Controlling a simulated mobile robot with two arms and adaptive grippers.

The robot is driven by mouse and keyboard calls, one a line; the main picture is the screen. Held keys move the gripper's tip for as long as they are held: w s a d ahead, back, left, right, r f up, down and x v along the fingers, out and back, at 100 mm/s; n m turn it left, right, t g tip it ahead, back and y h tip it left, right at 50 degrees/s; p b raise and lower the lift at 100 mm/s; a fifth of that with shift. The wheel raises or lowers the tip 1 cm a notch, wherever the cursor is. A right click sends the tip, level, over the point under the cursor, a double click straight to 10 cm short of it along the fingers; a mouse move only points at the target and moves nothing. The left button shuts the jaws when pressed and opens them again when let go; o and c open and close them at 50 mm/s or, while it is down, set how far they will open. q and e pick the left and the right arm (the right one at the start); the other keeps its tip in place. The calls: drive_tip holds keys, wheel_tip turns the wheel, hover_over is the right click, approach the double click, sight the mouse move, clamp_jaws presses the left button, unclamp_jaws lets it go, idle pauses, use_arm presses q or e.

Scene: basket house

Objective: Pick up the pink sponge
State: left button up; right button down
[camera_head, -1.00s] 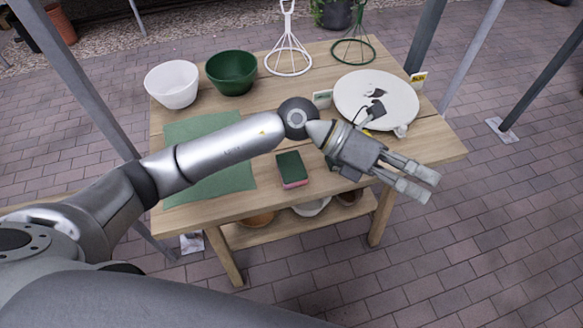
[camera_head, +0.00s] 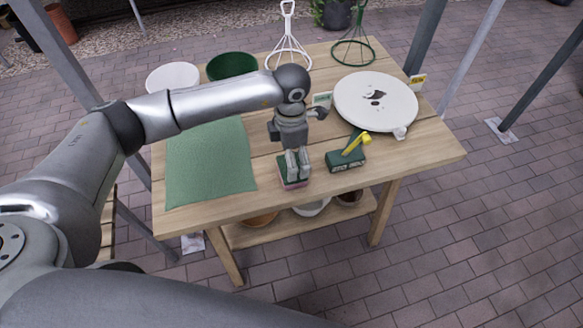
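The pink sponge (camera_head: 293,187) lies near the front edge of the wooden table, with a dark green top layer and a pink lower side. My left gripper (camera_head: 297,170) comes in from the left and points down over it. Its two fingers show side by side in front of the green top and cover much of it. I cannot tell whether the fingers touch the sponge or how wide they are apart. My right gripper is not in view.
A dark green device with a yellow lever (camera_head: 347,160) stands just right of the sponge. A green mat (camera_head: 210,165) lies to the left. Behind are a white bowl (camera_head: 173,75), a green bowl (camera_head: 232,66), wire stands and a round white disc (camera_head: 375,100).

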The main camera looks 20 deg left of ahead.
use_arm(q)
drive_tip(key=f+p, duration=0.1)
drive_tip(key=f, duration=0.1)
drive_tip(key=f+p, duration=0.1)
drive_tip(key=f, duration=0.2)
drive_tip(key=shift+w+f, duration=0.2)
drive_tip(key=shift+f, duration=0.15)
drive_tip(key=c, duration=0.5)
